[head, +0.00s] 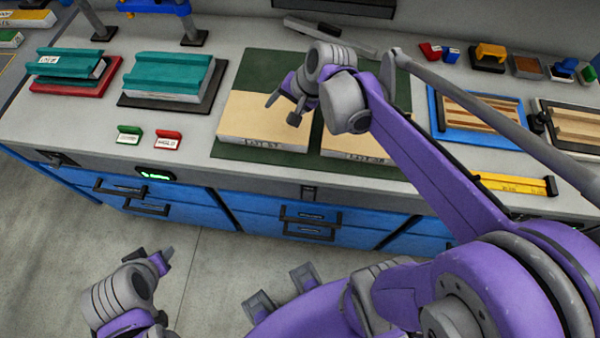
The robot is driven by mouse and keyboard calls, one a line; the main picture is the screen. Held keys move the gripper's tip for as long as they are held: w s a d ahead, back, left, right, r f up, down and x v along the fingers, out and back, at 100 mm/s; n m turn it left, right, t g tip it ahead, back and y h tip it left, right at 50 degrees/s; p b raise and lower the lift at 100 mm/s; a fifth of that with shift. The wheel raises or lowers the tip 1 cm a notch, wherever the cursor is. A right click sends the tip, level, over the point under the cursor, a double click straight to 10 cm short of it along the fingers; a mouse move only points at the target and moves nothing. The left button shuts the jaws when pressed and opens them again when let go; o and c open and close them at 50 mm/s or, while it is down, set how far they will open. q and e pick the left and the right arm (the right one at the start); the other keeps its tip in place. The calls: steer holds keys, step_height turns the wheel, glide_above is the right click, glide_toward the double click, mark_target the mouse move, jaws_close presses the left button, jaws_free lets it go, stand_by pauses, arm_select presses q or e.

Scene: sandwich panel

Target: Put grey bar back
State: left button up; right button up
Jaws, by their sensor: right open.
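A long grey bar (360,43) lies at an angle at the back of the worktop, behind the dark green mat (265,68). My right gripper (283,108) is open and appears empty. It is over the mat, in front of the bar and to its left, apart from it. Part of the bar's surroundings is hidden behind my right arm. My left gripper (167,256) is low in front of the blue drawers, away from the worktop, and I cannot tell its jaw state.
Pale panels (262,118) lie on the mat. Teal blocks (168,74) on trays stand at the left, with small green (129,134) and red (167,140) holders in front. A blue tray (437,108) and a yellow tool (515,184) are at the right.

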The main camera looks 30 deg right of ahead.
steer(key=s+a+n, duration=0.1)
steer(key=s, duration=0.1)
steer(key=s+a+f+n+h, duration=0.1)
steer(key=s+n, duration=0.1)
steer(key=s, duration=0.1)
steer(key=s+a+f+n, duration=0.1)
steer(key=s+n, duration=0.1)
steer(key=s, duration=0.1)
steer(key=shift+s+a+f, duration=0.1)
steer(key=shift+s+a, duration=0.05)
steer(key=shift+a, duration=0.2)
steer(key=s+f+n, duration=0.1)
steer(key=s+n, duration=0.1)
steer(key=s+f+n+h, duration=0.1)
steer(key=s+n, duration=0.1)
steer(key=s+f+n, duration=0.1)
steer(key=s+n, duration=0.1)
steer(key=s, duration=0.1)
steer(key=shift+a+f+h, duration=0.2)
steer(key=shift+a+h, duration=0.2)
